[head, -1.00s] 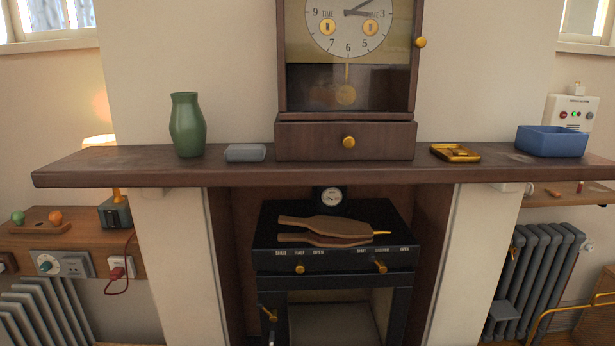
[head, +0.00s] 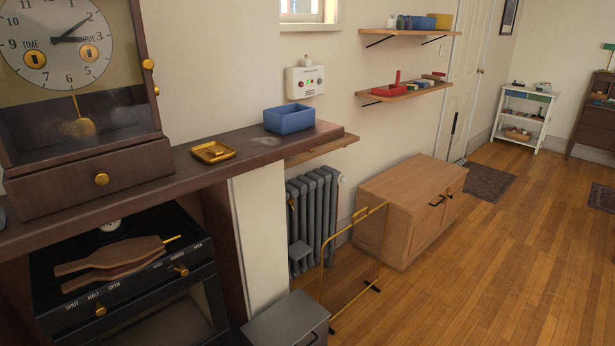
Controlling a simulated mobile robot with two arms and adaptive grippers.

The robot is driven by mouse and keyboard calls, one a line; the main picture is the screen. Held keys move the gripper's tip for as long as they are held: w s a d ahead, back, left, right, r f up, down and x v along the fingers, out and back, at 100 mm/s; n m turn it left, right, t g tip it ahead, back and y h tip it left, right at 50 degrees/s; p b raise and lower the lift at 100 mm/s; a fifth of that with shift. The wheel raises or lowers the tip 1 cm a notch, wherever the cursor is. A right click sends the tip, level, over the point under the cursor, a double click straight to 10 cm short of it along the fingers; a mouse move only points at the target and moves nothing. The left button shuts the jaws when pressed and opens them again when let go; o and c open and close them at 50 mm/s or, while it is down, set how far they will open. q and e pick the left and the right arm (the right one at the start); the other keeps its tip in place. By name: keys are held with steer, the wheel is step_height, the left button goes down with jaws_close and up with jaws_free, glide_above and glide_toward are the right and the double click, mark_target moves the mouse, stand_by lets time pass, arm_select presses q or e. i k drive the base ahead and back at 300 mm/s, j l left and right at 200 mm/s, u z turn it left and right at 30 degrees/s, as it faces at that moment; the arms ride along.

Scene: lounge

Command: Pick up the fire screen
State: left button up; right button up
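A fire screen (head: 355,225), seen as a thin brass-coloured frame with a handle on its top bar and dark feet, stands upright on the wooden floor in the head view. It is right of the fireplace, in front of the grey radiator and beside the wooden cabinet. Its middle looks clear, with the floor visible through it. Neither of my grippers is in view, and nothing is seen touching the screen.
The mantel (head: 240,165) holds a clock (head: 100,155), a brass tray (head: 213,152) and a blue box (head: 289,119). A grey box (head: 287,322) stands before the radiator (head: 313,220). The wooden cabinet (head: 410,205) is close behind the screen. Floor to the right (head: 500,270) is clear.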

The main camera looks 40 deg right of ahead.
mark_target(351, 259)
steer(key=z, duration=1.7)
steer(key=i+l, duration=0.1)
steer(key=i, duration=0.05)
